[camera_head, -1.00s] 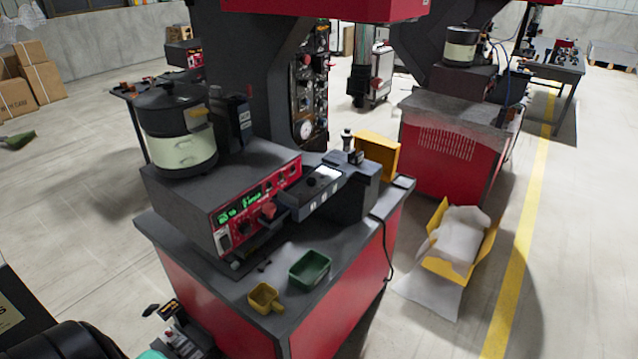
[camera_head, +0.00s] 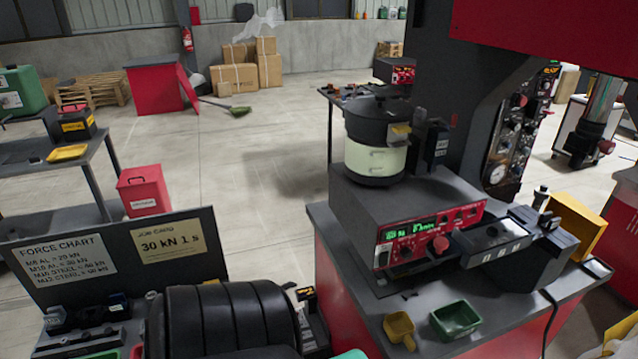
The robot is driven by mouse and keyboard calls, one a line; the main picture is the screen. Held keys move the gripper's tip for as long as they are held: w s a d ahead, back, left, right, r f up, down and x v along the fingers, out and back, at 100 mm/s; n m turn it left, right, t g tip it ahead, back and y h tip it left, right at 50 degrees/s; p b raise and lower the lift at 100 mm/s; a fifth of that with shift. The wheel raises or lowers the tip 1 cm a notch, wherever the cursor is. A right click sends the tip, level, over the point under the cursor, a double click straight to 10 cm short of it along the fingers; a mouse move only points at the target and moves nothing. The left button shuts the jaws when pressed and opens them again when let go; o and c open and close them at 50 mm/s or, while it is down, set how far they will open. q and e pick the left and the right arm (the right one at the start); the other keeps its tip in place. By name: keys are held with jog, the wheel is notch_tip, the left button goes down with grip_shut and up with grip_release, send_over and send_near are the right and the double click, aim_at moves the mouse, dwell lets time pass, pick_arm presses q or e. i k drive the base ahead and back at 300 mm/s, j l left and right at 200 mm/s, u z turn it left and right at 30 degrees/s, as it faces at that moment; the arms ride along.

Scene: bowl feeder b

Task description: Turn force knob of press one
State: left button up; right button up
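The near press (camera_head: 465,110) stands at right, with a dark frame and red upper housing. A dark panel (camera_head: 515,125) on its side carries a round white gauge (camera_head: 496,174) and several small fittings, one of them red. On the table in front of it, a feeder control box (camera_head: 345,208) has a red front panel with green lit digits (camera_head: 410,230), small knobs and a larger red knob (camera_head: 439,244). I cannot tell which knob sets the force. A card reading "30 kN 1 s" (camera_head: 165,240) stands beside a force chart (camera_head: 64,259) at left. Neither gripper is in view.
A bowl feeder (camera_head: 376,160) sits on the control box. A yellow scoop (camera_head: 400,328) and a green tray (camera_head: 455,320) lie on the table before it. A yellow bin (camera_head: 578,222) stands behind at right. Bare floor (camera_head: 240,160) lies behind, at centre left.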

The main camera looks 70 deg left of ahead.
aim_at(533, 130)
jog(key=u, duration=3.7)
jog(key=z, duration=2.7)
jog(key=i+l, duration=0.25)
jog(key=l, duration=0.15)
jog(key=i+l, duration=0.2)
jog(key=l, duration=0.2)
jog(key=i+l, duration=0.25)
jog(key=l, duration=0.15)
jog(key=i+l+u, duration=0.1)
jog(key=i+l, duration=0.15)
jog(key=l, duration=0.15)
jog(key=i+l, duration=0.2)
jog(key=l, duration=0.2)
